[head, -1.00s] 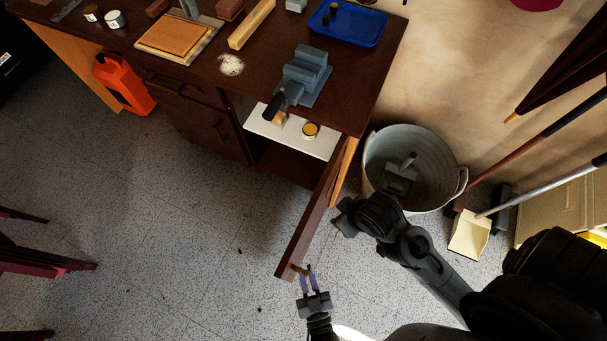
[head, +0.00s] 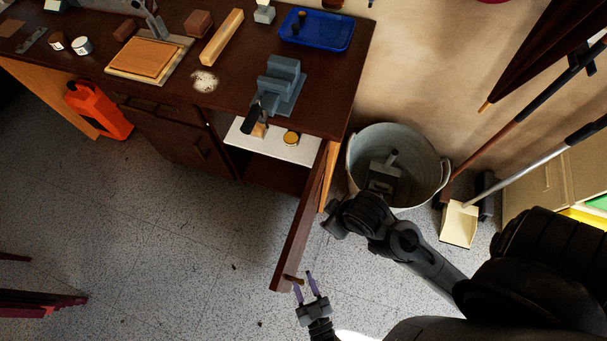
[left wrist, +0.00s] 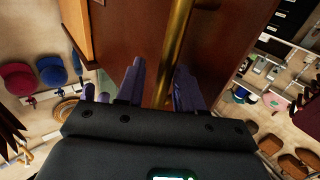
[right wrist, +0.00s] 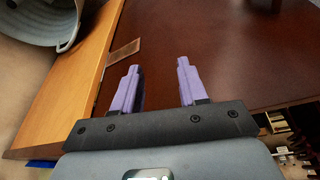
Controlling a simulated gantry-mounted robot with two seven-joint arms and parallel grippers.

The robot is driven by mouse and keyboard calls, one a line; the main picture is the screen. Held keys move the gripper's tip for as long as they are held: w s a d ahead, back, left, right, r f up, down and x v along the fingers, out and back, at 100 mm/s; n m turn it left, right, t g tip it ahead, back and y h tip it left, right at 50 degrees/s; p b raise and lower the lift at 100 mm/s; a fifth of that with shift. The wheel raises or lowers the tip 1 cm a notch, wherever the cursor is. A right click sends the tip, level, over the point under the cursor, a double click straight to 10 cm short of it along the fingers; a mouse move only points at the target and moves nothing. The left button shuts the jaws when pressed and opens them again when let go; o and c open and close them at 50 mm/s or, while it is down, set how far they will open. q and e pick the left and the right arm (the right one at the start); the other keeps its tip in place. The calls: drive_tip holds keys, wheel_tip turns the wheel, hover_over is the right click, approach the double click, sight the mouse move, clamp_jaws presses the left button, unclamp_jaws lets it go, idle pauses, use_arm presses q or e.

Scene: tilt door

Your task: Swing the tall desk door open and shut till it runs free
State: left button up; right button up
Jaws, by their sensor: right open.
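The tall dark brown desk door (head: 303,228) stands swung out from the desk's right end, its free edge toward me. A brass handle (left wrist: 176,45) is on it, near the free edge in the head view (head: 293,279). My left gripper (head: 305,284) is open at the handle; in the left wrist view the bar runs between its parted fingers (left wrist: 160,80). I cannot tell whether they touch it. My right gripper (right wrist: 160,75) is open and empty in front of a dark brown panel, beside an orange wood edge. In the head view its fingers are hidden.
A grey bucket (head: 356,163) stands right of the door, close to my right arm. A dustpan (head: 459,224) and broom handles are further right. The desk top (head: 235,90) holds a vise (head: 277,85) and a blue tray (head: 345,38).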

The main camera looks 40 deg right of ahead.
use_arm(q)
drive_tip(key=p+v, duration=0.1)
drive_tip(key=v, duration=0.9)
drive_tip(key=shift+s, duration=0.3)
